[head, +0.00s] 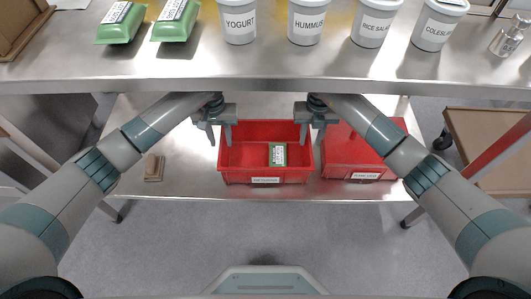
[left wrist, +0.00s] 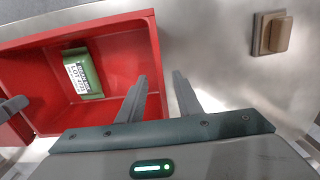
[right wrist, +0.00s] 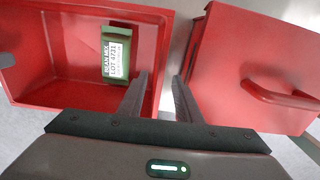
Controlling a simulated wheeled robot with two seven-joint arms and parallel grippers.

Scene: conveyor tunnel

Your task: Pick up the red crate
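The open red crate (head: 265,176) sits on the lower steel shelf. A green packet (head: 277,155) lies inside it, also seen in the left wrist view (left wrist: 82,75) and right wrist view (right wrist: 116,53). My left gripper (head: 220,140) is open at the crate's left wall (left wrist: 157,75), one finger inside the crate and one outside. My right gripper (head: 311,140) is open at the right wall (right wrist: 161,65), one finger inside and one in the gap beside the lidded box. Both grippers appear empty; finger contact with the walls cannot be told.
A lidded red box (head: 352,158) with a handle stands close to the crate's right. A small wooden block (head: 153,168) lies to the left on the lower shelf (head: 190,180). The upper steel counter (head: 270,70), holding tubs and green packs, overhangs behind.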

